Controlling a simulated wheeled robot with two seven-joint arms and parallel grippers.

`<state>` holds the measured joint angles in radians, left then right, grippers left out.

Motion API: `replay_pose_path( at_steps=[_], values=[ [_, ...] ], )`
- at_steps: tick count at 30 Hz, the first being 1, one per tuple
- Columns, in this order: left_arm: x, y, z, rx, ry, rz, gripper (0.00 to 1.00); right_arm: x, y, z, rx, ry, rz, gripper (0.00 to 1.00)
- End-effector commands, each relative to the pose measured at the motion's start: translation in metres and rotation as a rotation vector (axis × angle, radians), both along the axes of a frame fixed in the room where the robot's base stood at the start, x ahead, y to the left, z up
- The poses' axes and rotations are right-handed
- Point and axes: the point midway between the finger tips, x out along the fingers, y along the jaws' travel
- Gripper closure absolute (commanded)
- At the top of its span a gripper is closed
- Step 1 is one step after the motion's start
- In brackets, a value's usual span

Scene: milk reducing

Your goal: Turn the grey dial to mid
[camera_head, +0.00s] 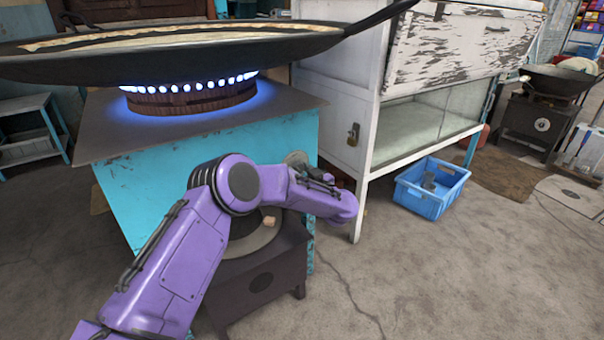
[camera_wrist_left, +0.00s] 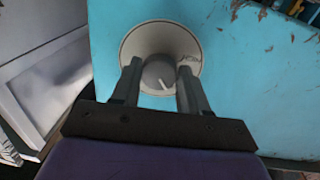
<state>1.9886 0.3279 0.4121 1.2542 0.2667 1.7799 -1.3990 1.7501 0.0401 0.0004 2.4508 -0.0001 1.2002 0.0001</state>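The grey dial (camera_wrist_left: 160,74) sits on a round pale plate (camera_wrist_left: 136,38) on the turquoise stove side; a white pointer mark shows on its lower face in the left wrist view. In the head view the dial's plate (camera_head: 296,158) shows partly beyond my left arm. My left gripper (camera_wrist_left: 158,82) has its two fingers on either side of the dial, apart from each other, with the knob between them. Narrow gaps seem to show beside the knob; contact is unclear. In the head view my left gripper (camera_head: 314,174) is mostly hidden by its wrist. My right gripper is out of view.
A wide dark pan (camera_head: 200,62) with pale contents stands over a lit burner (camera_head: 190,98) with blue flames on the turquoise stove (camera_head: 150,185). A white cabinet (camera_head: 350,95) and a blue crate (camera_head: 430,190) stand to the right. Floor at the lower right is clear.

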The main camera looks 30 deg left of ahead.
Motion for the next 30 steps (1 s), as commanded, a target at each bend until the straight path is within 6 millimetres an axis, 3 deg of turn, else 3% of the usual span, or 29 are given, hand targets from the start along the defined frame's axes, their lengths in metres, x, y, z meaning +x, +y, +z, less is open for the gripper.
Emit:
replay_pose_path(
  at_steps=[11,30],
  values=[
    [-0.0008,-0.0003,-0.0012,-0.022,-0.047,0.002,0.86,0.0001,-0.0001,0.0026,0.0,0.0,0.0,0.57],
    [0.0,0.0,-0.0028,-0.199,-0.474,0.004,0.86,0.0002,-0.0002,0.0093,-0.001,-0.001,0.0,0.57]
  ],
)
